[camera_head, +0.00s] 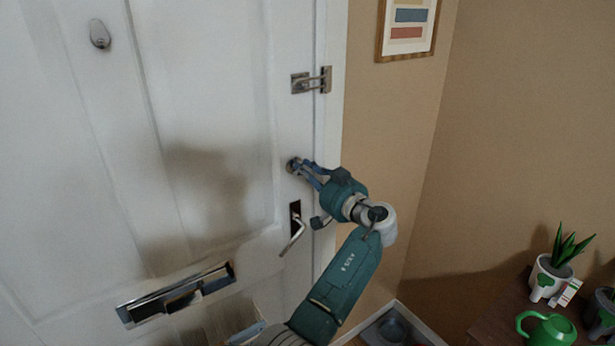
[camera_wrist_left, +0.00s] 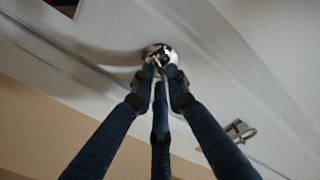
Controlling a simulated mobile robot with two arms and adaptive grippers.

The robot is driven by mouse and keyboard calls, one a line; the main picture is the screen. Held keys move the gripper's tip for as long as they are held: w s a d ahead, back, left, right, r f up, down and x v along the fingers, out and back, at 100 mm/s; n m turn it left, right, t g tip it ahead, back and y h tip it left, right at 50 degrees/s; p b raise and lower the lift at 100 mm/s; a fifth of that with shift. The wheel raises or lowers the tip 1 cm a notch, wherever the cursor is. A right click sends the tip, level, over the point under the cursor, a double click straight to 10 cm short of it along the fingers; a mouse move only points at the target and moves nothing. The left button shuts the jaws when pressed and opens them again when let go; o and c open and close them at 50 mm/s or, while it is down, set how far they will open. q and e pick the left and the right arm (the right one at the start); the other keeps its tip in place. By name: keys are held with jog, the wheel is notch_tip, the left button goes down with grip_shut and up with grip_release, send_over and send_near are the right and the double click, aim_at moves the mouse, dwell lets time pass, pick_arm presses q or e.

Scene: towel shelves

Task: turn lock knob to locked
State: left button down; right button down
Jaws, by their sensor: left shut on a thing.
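The lock knob (camera_wrist_left: 158,52) is a small round metal piece on the white door (camera_head: 215,110). In the head view its round plate (camera_head: 293,165) shows near the door's right edge, above the lever handle (camera_head: 294,228). My left gripper (camera_head: 302,165) reaches it from the right, and its fingers are closed around the knob. In the left wrist view the dark blue fingers (camera_wrist_left: 160,70) meet on the knob and hide part of it. I cannot tell which way the knob is turned. My right gripper is not in view.
A metal swing-bar latch (camera_head: 312,80) sits above the knob, and a letter slot (camera_head: 176,294) is lower left. A peephole cover (camera_head: 100,34) is at the upper left. A table (camera_head: 500,312) with a potted plant (camera_head: 552,270) and green watering can (camera_head: 547,330) stands lower right.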

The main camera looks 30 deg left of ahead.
pick_arm(q)
jog(key=m, duration=0.1)
jog(key=m+b, duration=0.1)
jog(key=m, duration=0.1)
jog(key=shift+s+a+f, duration=0.1)
jog(key=shift+f, duration=0.3)
dwell(0.8)
jog(key=c, duration=1.7)
grip_release()
jog(key=shift+a, duration=0.1)
jog(key=v, duration=1.2)
jog(key=shift+s+a+r, duration=0.15)
jog(key=shift+r, duration=0.05)
